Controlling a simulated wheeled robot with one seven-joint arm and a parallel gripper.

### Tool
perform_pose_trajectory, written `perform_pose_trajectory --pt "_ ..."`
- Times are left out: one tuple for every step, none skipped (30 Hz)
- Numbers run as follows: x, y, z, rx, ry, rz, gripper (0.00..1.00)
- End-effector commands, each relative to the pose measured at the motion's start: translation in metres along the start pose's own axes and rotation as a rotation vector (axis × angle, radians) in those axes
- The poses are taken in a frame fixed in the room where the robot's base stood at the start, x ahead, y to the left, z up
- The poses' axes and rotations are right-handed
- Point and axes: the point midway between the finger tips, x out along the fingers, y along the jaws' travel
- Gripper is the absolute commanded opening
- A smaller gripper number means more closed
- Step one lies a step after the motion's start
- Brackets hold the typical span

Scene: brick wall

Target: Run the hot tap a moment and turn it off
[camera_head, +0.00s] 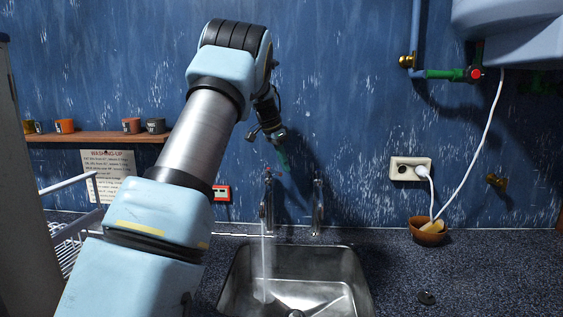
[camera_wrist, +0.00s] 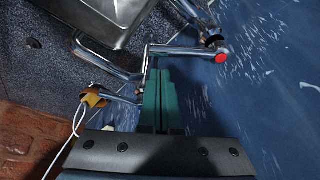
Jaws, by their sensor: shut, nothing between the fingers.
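Two chrome taps stand behind the steel sink (camera_head: 345,285). The left tap (camera_head: 268,205) has a little red at its top, and a stream of water (camera_head: 264,262) falls from it into the sink. The right tap (camera_head: 318,208) shows no stream. In the wrist view, the red-capped tap (camera_wrist: 187,51) lies just beyond my fingertips, and another chrome spout shows to the left. My gripper (camera_head: 284,162) is above and slightly right of the left tap. Its green fingers (camera_wrist: 163,76) are shut and empty. I cannot tell whether they touch the tap.
A shelf (camera_head: 95,137) with several mugs is on the wall at left, above a white dish rack (camera_head: 75,225). A socket (camera_head: 408,169) with a plugged white cord and a brown bowl (camera_head: 428,234) are at right. The right counter is mostly clear.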

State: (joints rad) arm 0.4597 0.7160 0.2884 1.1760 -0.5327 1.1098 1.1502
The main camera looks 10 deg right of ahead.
Motion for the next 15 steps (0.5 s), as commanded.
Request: perform_pose_trajectory --pt "-0.0016 0.0007 0.0038 -0.001 -0.001 0.002 0.0" --pt "-0.0019 0.0005 0.0055 0.0 0.0 0.001 0.0" --pt "-0.0019 0.0005 0.0076 0.0 0.0 0.0 0.0" --pt "-0.0019 0.0005 0.0089 0.0 -0.001 0.0 0.0" --pt "-0.0018 0.0004 0.0099 0.0 -0.001 0.0 0.0" --pt "-0.0017 0.0004 0.0107 0.0 -0.001 0.0 0.0" --pt "-0.0016 0.0004 0.0111 0.0 -0.001 0.0 0.0" --pt "-0.0015 0.0004 0.0113 0.0 -0.001 0.0 0.0" --pt "-0.0013 0.0003 0.0114 0.0 -0.001 0.0 0.0" --pt "-0.0013 0.0003 0.0114 0.0 -0.001 0.0 0.0" --pt "-0.0012 0.0003 0.0114 0.0 0.0 0.0 0.0" --pt "-0.0012 0.0003 0.0113 0.001 -0.001 0.0 0.0" --pt "-0.0012 0.0003 0.0113 0.001 0.0 0.0 0.0" --pt "-0.0013 0.0003 0.0112 0.001 0.0 0.0 0.0" --pt "-0.0012 0.0003 0.0113 0.001 -0.001 0.0 0.0"
